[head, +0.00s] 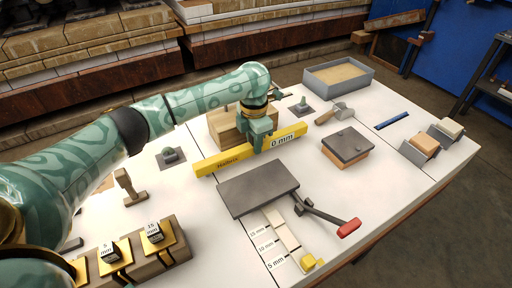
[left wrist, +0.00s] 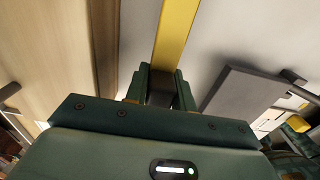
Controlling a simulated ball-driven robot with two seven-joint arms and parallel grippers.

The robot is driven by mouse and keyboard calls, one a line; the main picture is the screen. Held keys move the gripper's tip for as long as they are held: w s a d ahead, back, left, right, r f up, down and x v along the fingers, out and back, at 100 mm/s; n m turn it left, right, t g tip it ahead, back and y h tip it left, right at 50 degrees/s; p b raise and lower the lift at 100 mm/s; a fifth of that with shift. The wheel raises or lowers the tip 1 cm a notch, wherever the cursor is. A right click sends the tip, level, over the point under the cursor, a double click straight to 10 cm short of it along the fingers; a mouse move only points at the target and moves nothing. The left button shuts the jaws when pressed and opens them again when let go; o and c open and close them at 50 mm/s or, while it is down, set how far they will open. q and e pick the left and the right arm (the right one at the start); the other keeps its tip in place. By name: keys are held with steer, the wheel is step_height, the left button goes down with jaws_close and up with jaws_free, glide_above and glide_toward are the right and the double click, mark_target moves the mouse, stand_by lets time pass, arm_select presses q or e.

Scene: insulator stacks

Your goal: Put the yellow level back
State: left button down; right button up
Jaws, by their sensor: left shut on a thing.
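The yellow level (head: 225,159) is a long bar with "0 mm" on a white label near its right end. It lies across the middle of the white table in the head view, in front of a wooden block (head: 226,128). My left gripper (head: 259,146) is shut on the level, right of its middle. In the left wrist view the level (left wrist: 175,35) runs up from between the fingers of the left gripper (left wrist: 161,88). I cannot tell whether the level touches the table. My right gripper is not in view.
A dark grey slab (head: 258,188) lies close in front of the level, beside a red-handled tool (head: 347,228). A slab-topped brick (head: 346,146) and a mallet (head: 340,111) are to the right. A sand tray (head: 338,77) stands at the back. Free table lies at the right front.

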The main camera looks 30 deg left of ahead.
arm_select(q)
steer(key=shift+f, duration=0.8)
steer(key=shift+r, duration=0.2)
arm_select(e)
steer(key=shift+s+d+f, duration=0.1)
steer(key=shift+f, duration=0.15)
arm_select(q)
steer(key=shift+f, duration=0.15)
steer(key=c, duration=1.2)
jaws_free()
steer(key=shift+o, duration=0.2)
step_height(320, 180, up, 12)
steer(key=p, duration=0.5)
steer(key=shift+p, duration=0.3)
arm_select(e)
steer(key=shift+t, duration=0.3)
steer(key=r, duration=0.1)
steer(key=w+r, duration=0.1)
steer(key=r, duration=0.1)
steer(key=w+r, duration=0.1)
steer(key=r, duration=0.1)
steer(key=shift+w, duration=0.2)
